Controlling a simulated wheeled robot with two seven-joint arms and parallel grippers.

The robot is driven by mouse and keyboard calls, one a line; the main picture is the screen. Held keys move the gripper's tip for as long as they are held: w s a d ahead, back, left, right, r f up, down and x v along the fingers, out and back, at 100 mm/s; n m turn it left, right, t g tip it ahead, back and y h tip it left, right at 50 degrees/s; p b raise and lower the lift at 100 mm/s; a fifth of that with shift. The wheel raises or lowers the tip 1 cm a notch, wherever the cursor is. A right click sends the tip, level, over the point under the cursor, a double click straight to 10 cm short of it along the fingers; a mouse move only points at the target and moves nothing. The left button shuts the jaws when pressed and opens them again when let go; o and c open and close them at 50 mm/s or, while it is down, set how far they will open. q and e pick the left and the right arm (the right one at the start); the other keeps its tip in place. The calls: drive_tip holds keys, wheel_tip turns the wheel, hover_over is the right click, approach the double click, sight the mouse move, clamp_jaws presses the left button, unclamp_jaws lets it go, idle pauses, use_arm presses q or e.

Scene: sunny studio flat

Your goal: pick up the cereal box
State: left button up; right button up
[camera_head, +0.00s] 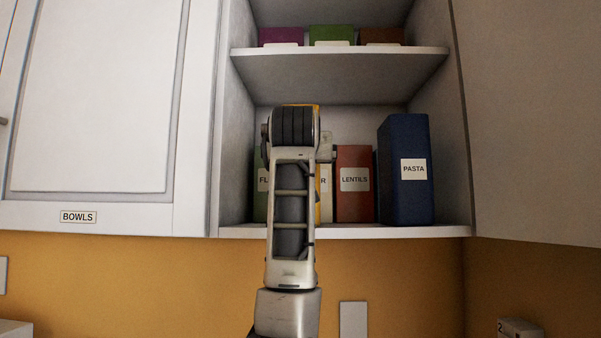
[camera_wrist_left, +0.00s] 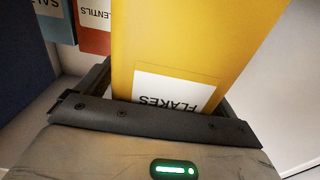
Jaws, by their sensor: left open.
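The cereal box (camera_wrist_left: 190,35) is yellow with a white label reading FLAKES, upside down in the left wrist view. My left gripper (camera_wrist_left: 165,88) is open, with the box's near face between its two fingers; I cannot tell whether either finger touches it. In the head view my left arm rises in front of the open cupboard and hides nearly all of the box. My right gripper is in neither view.
On the same shelf stand a red LENTILS box (camera_head: 354,207), a dark blue PASTA box (camera_head: 403,140) and a partly hidden green box (camera_head: 259,207). The upper shelf (camera_head: 340,65) overhead holds more boxes. The cupboard side wall (camera_head: 232,150) is on the left.

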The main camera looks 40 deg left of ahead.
use_arm(q)
drive_tip(key=c, duration=1.2)
drive_tip(key=shift+s+r, duration=0.1)
